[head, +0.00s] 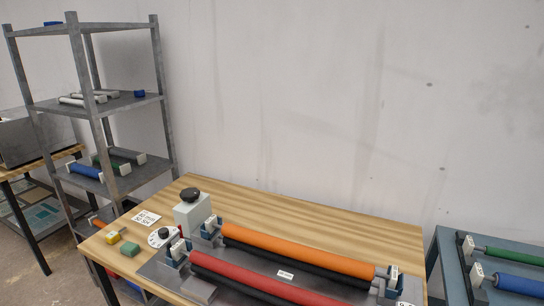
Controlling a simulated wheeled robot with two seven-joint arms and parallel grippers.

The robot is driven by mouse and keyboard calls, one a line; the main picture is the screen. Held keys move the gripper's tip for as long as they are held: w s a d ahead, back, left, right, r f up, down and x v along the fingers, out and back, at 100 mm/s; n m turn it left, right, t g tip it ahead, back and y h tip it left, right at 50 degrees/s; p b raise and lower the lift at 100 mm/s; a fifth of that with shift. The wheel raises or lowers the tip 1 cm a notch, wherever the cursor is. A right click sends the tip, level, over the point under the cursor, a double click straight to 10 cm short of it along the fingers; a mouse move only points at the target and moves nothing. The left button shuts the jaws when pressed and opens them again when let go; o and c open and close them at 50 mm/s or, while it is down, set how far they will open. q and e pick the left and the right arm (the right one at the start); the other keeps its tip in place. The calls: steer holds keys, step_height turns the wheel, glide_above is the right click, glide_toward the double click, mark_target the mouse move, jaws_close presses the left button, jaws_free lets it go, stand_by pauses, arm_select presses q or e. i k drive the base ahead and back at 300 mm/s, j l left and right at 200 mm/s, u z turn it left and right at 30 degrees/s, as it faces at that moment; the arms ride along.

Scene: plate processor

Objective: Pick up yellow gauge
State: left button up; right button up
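A small yellow block-like thing (113,237), which looks like the yellow gauge, lies on the wooden table (315,219) near its left edge. It has a pale or white part on one side. A small green block (130,249) lies just to its right and slightly nearer. Neither of my grippers shows in the head view.
The plate processor, with an orange roller (295,250) and a red roller (245,278), fills the table's front right. A grey box with a black knob (190,213), a white dial (161,237) and a printed card (147,218) stand near the yellow thing. A metal shelf (118,105) rises behind left.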

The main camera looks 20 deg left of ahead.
mark_target(113, 237)
steer(key=u, duration=1.9)
steer(key=i, duration=0.1)
